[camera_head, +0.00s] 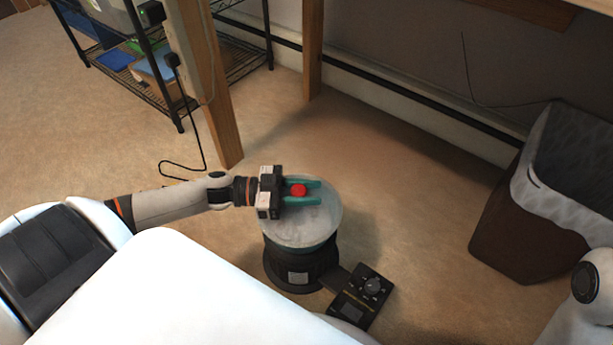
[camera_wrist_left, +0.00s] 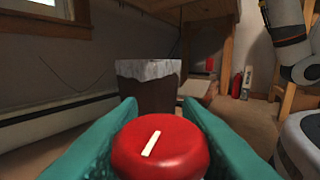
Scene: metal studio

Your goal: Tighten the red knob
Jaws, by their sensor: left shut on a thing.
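The red knob (camera_head: 298,190) sits over the round translucent top (camera_head: 300,228) of a black-based device on the floor. My left gripper (camera_head: 303,192), with teal fingers, is shut on the knob, one finger on each side of it. In the left wrist view the red knob (camera_wrist_left: 160,148) fills the lower middle between the teal fingers (camera_wrist_left: 160,140), and a white line on its top runs at a slant. What lies under the knob is hidden. My right gripper is not in view.
A black control box (camera_head: 361,297) with a dial stands beside the device. A brown bin (camera_head: 500,225) with a grey liner is at the right. A wooden post (camera_head: 205,80) and a wire shelf (camera_head: 185,100) stand behind. Carpet between device and bin is clear.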

